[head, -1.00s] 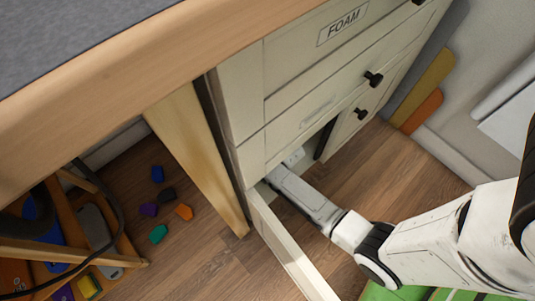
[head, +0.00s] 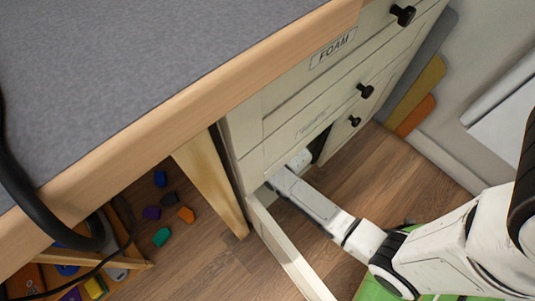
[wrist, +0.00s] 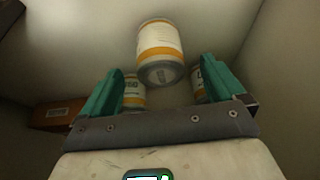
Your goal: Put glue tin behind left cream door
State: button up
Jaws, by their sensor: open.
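In the wrist view, a tin with a white and orange label (wrist: 160,50) is beyond and between my fingertips, its grey end facing me. It touches neither finger. My gripper (wrist: 162,70) is open, with teal fingers spread wide. Two similar tins, one at left (wrist: 134,92) and one at right (wrist: 200,86), are partly hidden by the fingers. In the head view, the left cream door (head: 288,250) stands open and my arm reaches through the opening into the cabinet. My gripper is hidden there.
An orange-brown box (wrist: 52,114) is at the left inside the cabinet. The workbench top (head: 150,80) overhangs beside the cream cabinet with its FOAM drawer (head: 330,50). A wooden leg (head: 212,185) stands close to the open door. Small coloured blocks (head: 162,237) lie on the floor.

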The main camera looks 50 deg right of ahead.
jog(key=s+a+p, duration=0.2)
jog(key=s+p, duration=0.1)
jog(key=s, duration=0.8)
jog(key=shift+f, duration=0.2)
jog(key=shift+a, duration=0.1)
